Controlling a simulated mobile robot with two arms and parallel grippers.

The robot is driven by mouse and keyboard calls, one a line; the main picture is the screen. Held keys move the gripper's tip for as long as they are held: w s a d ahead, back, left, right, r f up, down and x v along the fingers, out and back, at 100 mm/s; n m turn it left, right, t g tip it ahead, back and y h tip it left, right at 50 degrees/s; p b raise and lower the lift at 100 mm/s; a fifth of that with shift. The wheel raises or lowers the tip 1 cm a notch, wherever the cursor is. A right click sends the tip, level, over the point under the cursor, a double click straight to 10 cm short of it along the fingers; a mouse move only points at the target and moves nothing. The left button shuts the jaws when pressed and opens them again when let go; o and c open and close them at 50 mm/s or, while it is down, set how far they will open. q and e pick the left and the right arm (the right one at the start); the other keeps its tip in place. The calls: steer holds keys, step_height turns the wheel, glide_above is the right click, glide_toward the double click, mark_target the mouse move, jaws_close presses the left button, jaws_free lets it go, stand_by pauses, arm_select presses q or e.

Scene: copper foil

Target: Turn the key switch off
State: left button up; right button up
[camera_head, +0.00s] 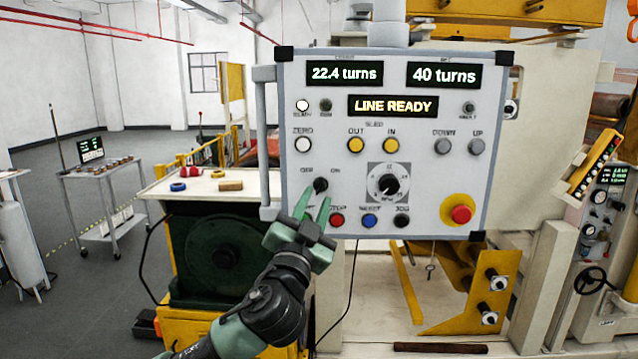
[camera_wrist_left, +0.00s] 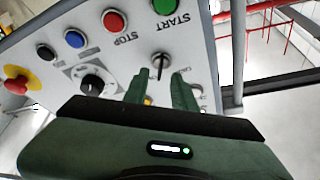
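The key switch (camera_head: 320,184) is a small dark switch on the grey control panel (camera_head: 430,150), below the OFF and ON labels. In the left wrist view the key switch (camera_wrist_left: 160,62) shows a dark key standing out from a round silver collar. Which label it points to is hard to tell. My left gripper (camera_head: 314,205) is open, its two green fingers reaching up toward the switch from below. In the left wrist view the left gripper (camera_wrist_left: 159,82) has its fingertips on either side of the key, with gaps visible; contact is not clear. My right gripper is not in view.
A red stop button (camera_head: 337,220), blue reset button (camera_head: 370,221) and black jog button (camera_head: 401,221) sit close below and right of the switch. A green START button (camera_wrist_left: 166,5) is nearby. A dial (camera_head: 389,184) and a red emergency button (camera_head: 461,214) are further right.

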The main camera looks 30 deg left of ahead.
mark_target(320, 190)
arm_select(q)
steer(key=p+x, duration=0.1)
steer(key=x, duration=0.1)
steer(key=shift+w+a+r, duration=0.1)
steer(key=shift+w+r, duration=0.1)
steer(key=shift+r, duration=0.1)
steer(key=shift+w+a, duration=0.15)
steer(key=shift+w, duration=0.25)
steer(key=shift+c, duration=0.3)
jaws_close()
steer(key=shift+f, duration=0.1)
